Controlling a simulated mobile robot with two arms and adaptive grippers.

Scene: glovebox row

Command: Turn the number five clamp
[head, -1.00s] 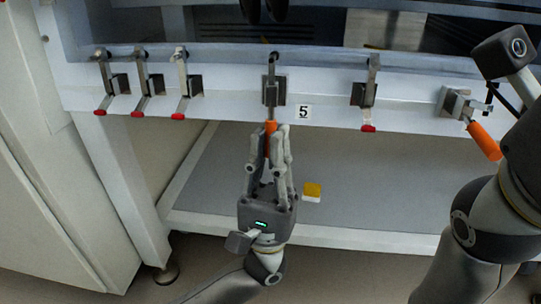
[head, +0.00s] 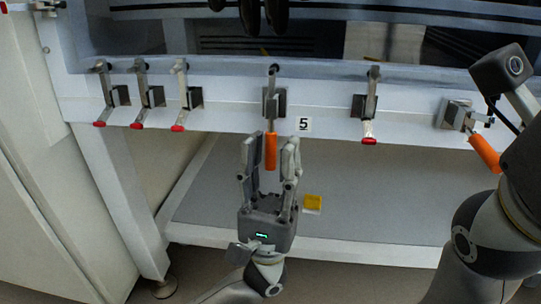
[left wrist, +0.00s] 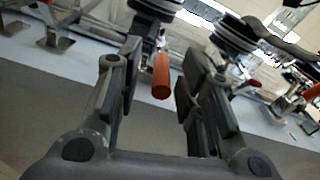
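The number five clamp (head: 273,103) sits on the white frame beside the "5" label (head: 304,124). Its orange handle (head: 270,153) hangs down. My left gripper (head: 269,144) points at the clamp from below, with its fingers spread on either side of the handle. In the left wrist view the orange handle (left wrist: 161,76) shows beyond the open fingers (left wrist: 151,72), with clear gaps on both sides. My right arm is at the right edge of the head view; its gripper fingers do not show.
Several red-tipped clamps stand left of number five, and one red-tipped clamp (head: 369,106) stands to its right. A second orange-handled clamp (head: 484,153) is near my right arm. A yellow block (head: 313,202) lies on the grey shelf (head: 390,200) below.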

